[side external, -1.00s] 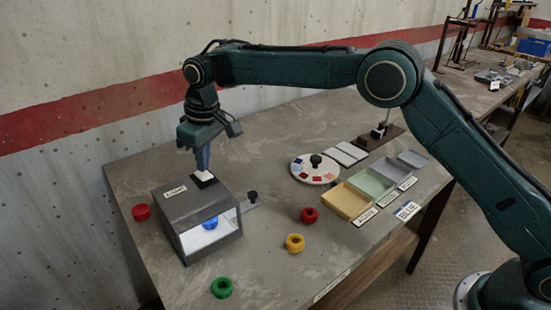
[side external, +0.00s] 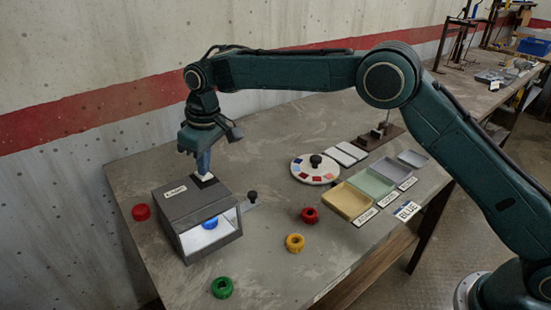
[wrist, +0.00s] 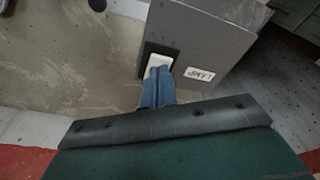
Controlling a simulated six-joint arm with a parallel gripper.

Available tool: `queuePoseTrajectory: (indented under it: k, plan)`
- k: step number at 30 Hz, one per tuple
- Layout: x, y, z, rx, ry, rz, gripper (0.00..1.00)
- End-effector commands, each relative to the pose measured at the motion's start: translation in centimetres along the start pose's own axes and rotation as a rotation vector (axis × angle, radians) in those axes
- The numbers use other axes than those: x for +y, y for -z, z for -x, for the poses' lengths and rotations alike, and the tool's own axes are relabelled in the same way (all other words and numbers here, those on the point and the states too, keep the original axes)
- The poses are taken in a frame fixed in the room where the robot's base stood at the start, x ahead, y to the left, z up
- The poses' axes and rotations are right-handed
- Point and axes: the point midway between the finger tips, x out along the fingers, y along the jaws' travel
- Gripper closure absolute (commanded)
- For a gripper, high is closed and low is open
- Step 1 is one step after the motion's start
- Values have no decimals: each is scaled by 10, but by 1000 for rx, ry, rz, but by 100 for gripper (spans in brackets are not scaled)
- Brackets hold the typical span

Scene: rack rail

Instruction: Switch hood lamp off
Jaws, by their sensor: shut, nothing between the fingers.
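The hood (side external: 180,205) is a grey box on the table's left part. Its inside is lit bright white, with a blue ring (side external: 210,223) partly visible in it. The lamp switch (side external: 206,177) is a white rocker on a black plate on the hood's top. In the wrist view, the switch (wrist: 157,64) sits beside a LAMP label (wrist: 199,74). My gripper (side external: 204,171) is shut and empty, pointing down at the switch. In the wrist view, the fingertips (wrist: 160,76) overlap the rocker's near part. They are at or just above it; I cannot tell if they press it.
A red ring (side external: 141,212) lies left of the hood. Green (side external: 222,288), yellow (side external: 295,243) and red (side external: 310,215) rings lie in front and right. A black-knobbed slider (side external: 251,198) is at the hood's right. A round dial (side external: 303,169) and coloured trays (side external: 346,201) stand farther right.

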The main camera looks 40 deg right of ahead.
Motion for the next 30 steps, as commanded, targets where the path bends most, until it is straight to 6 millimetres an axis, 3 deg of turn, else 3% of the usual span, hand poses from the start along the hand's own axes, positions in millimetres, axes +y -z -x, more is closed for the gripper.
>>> queuePoseTrajectory:
  k: [21, 30]
  plan:
    - [0, -1, -8, 0, 0, 0, 100]
    - [0, 0, 0, 1, 0, 0, 100]
